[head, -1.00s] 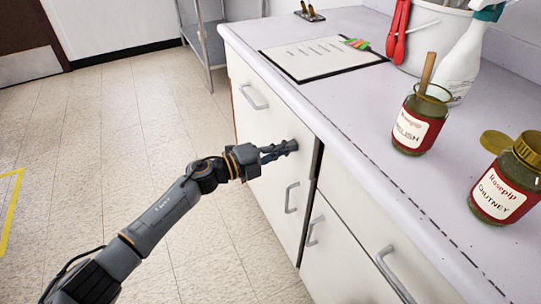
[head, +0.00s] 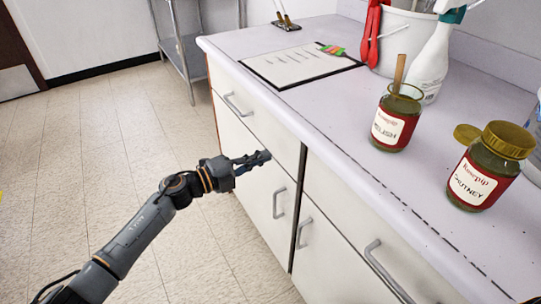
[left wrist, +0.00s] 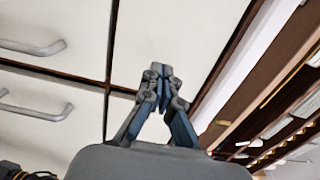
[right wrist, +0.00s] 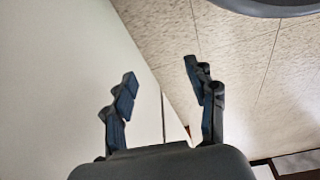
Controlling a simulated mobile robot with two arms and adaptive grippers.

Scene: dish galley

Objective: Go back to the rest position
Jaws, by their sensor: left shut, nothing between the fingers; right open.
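My left gripper (head: 262,158) is in front of the white cabinet fronts, below the counter edge, in the head view. Its fingers are together and hold nothing. In the left wrist view the same closed fingers (left wrist: 162,78) point toward the cabinet doors.
Drawer handles (head: 385,268) stick out below.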

